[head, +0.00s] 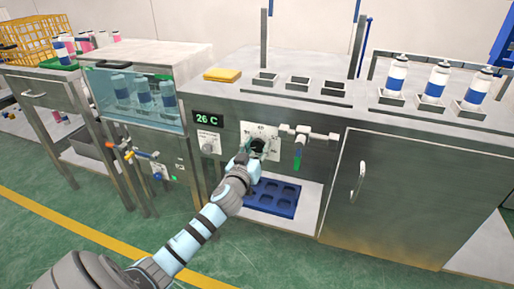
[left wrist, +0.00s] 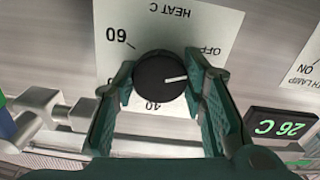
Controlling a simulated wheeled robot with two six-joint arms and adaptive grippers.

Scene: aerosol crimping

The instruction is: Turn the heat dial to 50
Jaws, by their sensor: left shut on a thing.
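The black heat dial (left wrist: 160,78) sits on a white plate (left wrist: 167,22) marked HEAT C, seen upside down in the left wrist view. The plate also shows in the head view (head: 275,130). My left gripper (head: 256,146) is shut on the dial, one finger on each side. The dial's white pointer line points right in the wrist view, below the OFF mark and toward a finger. The 60 mark is upper left and the 40 mark is at the bottom; the mark at left is mostly hidden by a finger. The display (head: 208,119) reads 26 C. My right gripper is not in view.
A pipe valve with a green handle (head: 297,160) is close right of the dial. A lamp knob (head: 208,148) is to the left. A blue tray (head: 272,198) lies below. A cabinet door handle (head: 360,180) sticks out farther right.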

